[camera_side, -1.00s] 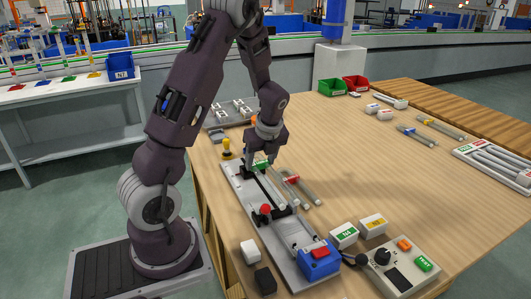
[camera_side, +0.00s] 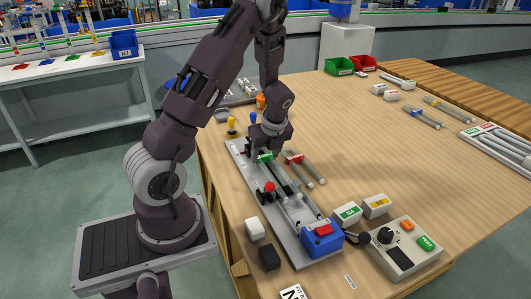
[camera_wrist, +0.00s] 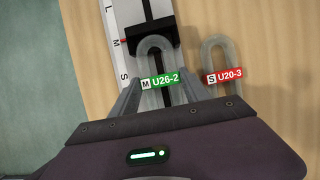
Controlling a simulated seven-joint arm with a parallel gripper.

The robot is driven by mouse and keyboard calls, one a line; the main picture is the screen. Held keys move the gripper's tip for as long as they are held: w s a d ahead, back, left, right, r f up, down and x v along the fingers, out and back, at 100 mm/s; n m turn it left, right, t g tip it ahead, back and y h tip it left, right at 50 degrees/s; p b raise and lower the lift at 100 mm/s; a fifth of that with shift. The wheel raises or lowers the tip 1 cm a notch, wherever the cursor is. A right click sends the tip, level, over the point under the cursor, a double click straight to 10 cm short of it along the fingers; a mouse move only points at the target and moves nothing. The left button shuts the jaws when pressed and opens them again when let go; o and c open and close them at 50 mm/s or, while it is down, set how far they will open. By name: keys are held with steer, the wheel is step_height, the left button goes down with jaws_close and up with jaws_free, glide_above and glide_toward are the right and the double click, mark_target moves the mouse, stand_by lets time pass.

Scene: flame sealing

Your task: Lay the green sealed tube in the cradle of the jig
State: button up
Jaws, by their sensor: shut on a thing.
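The green-labelled tube (camera_wrist: 154,44) is a clear U-shape marked "M U26-2"; its green label also shows in the side view (camera_side: 265,156). My gripper (camera_wrist: 161,88) is shut on this tube near its label, one finger on each side. The jig (camera_side: 292,236) is a long grey plate. The tube is over its black cradle part (camera_wrist: 172,33), with the bend above the black block and the legs running along the jig. I cannot tell whether the tube touches the cradle. My gripper hides part of the legs in the wrist view.
A red-labelled U-tube marked "S U20-3" (camera_wrist: 222,52) lies close on the right. A red knob (camera_side: 269,187) and a blue block (camera_side: 321,240) are on the jig. White blocks (camera_side: 347,213) and a control box (camera_side: 405,250) stand right of it.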

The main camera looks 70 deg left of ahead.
steer(key=o, duration=1.5)
steer(key=v, duration=0.7)
steer(key=shift+r, duration=0.1)
steer(key=s+d+r+n+t+h, duration=0.2)
steer(key=s+d+r+n+t, duration=0.15)
steer(key=d+r+n, duration=0.85)
steer(key=s+d+r+n+t+h, duration=0.1)
steer(key=s+d+r+n, duration=0.1)
steer(key=s+d, duration=0.4)
steer(key=s+d+r+n+t+h, duration=0.1)
steer(key=s+d+r+n, duration=0.2)
steer(key=d, duration=0.4)
steer(key=s+n, duration=0.1)
steer(key=s, duration=0.1)
steer(key=shift+s+r, duration=0.15)
steer(key=shift+s, duration=0.2)
